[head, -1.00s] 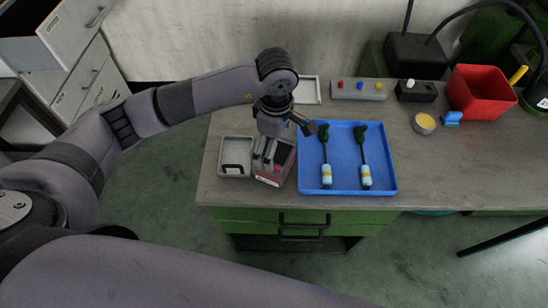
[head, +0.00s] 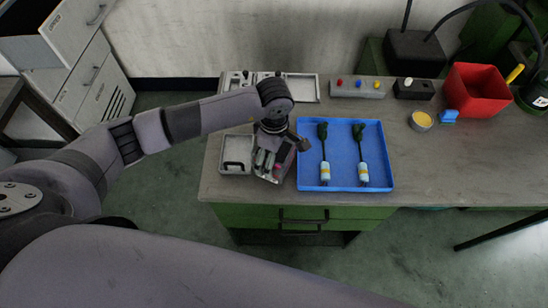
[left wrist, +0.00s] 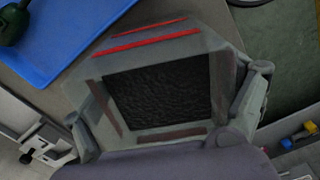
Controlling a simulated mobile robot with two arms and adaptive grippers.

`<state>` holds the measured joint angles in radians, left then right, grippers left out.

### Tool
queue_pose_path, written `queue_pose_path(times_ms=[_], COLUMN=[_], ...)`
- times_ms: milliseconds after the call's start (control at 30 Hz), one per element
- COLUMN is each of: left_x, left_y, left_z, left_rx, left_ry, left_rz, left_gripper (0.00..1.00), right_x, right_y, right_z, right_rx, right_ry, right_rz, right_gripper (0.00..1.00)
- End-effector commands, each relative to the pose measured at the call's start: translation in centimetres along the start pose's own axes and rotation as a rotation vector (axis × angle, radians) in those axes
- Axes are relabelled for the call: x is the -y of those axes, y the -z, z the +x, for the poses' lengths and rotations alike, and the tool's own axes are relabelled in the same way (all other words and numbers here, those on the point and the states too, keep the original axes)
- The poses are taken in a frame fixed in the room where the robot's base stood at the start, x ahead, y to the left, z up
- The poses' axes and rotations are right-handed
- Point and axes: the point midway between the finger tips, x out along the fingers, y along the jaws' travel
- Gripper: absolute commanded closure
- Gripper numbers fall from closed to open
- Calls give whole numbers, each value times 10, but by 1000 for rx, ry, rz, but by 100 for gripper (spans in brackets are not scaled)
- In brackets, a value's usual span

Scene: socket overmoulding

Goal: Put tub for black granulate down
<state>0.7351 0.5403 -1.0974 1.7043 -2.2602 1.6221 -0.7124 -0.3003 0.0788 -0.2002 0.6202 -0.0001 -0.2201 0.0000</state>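The tub for black granulate (head: 285,166) is at the bench's front, between a small grey tray and the blue tray. In the left wrist view the tub (left wrist: 92,84) is grey with red stripes and a square of black granulate (left wrist: 160,88) inside. My left gripper (head: 268,162) is over the tub, with one finger at each side; in the left wrist view the gripper (left wrist: 170,115) appears shut on its walls. The gripper covers much of the tub in the head view. I cannot tell whether the tub's base touches the bench. My right gripper is not in view.
The blue tray (head: 340,178) with two cable parts lies close to the tub's right. The small grey tray (head: 237,168) with a dark handle is close on its left. Light trays (head: 308,98), a button box (head: 357,91) and a red bin (head: 478,88) stand behind. The right front bench is clear.

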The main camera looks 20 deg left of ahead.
Motion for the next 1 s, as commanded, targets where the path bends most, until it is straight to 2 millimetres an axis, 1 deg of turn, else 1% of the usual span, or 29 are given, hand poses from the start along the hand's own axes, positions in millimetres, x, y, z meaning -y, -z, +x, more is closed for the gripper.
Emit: queue_pose_path(times_ms=[33,67,700,800,833,900,1000], left_x=[0,0,1,2,1,1,2], left_y=[0,0,0,0,0,0,0], left_z=[0,0,1,2,1,1,2], left_rx=[0,0,-1,-1,0,0,0], left_ry=[0,0,4,4,3,3,4], left_rz=[0,0,0,0,0,0,0], left_gripper=[15,17,60,66,66,73,74], right_x=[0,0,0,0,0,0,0], right_y=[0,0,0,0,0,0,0], right_z=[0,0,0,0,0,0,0], right_rx=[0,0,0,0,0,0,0], right_ry=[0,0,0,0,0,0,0], right_rz=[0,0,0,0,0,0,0], right_gripper=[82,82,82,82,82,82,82])
